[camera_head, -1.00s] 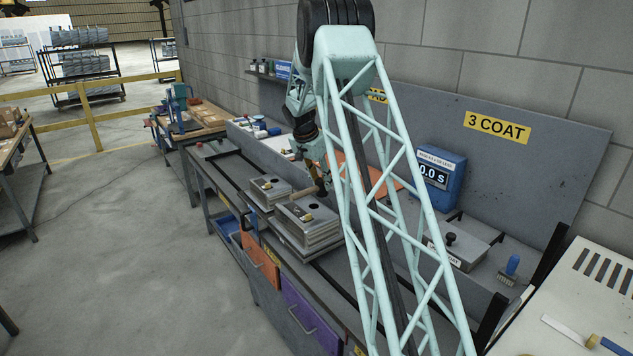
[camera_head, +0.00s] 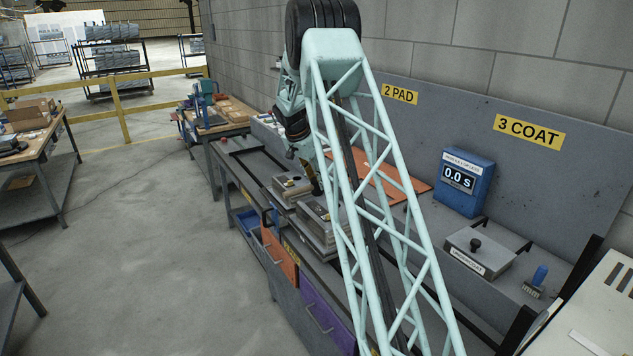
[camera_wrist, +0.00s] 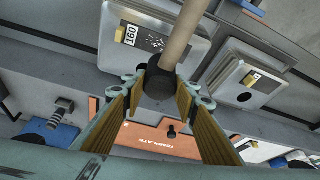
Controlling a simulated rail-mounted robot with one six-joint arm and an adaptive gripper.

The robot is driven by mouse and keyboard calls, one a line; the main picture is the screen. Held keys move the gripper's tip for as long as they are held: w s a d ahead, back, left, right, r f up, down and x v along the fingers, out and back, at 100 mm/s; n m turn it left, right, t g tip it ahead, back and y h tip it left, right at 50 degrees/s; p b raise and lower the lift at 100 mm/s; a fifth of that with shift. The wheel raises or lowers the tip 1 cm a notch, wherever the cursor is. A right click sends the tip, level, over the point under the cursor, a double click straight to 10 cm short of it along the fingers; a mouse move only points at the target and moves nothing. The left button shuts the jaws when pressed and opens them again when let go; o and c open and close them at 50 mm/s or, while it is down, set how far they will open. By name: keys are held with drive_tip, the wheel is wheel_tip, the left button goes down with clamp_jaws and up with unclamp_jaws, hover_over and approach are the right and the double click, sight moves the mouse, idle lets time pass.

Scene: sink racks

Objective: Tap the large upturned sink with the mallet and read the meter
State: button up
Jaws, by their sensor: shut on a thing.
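In the wrist view my gripper (camera_wrist: 160,88) is shut on the mallet, around the dark end of its pale wooden shaft (camera_wrist: 183,38). The shaft runs up past the top edge, so the other end is hidden. Behind it is the large upturned grey sink (camera_wrist: 115,58) with a tag reading 160. It shows in the head view as a stacked shape (camera_head: 318,232), partly behind my arm. A smaller sink (camera_wrist: 262,72) lies beside it, also in the head view (camera_head: 286,199). I cannot tell whether the mallet touches a sink. The blue meter (camera_head: 467,183) reads 0.0 s.
An orange sheet (camera_wrist: 125,135) lies along the bench by the back panel. A lidded grey box (camera_head: 487,246) and a blue-handled brush (camera_head: 537,280) are at right. Signs read 2 PAD and 3 COAT. The floor left of the bench is open.

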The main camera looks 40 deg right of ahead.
sight(317, 195)
drive_tip(key=shift+f, duration=0.1)
drive_tip(key=shift+f+b, duration=0.5)
drive_tip(key=shift+f, duration=2.35)
drive_tip(key=shift+f+b, duration=0.5)
drive_tip(key=shift+f+b, duration=0.15)
drive_tip(key=shift+b, duration=0.4)
idle(3.6)
drive_tip(key=shift+r, duration=0.2)
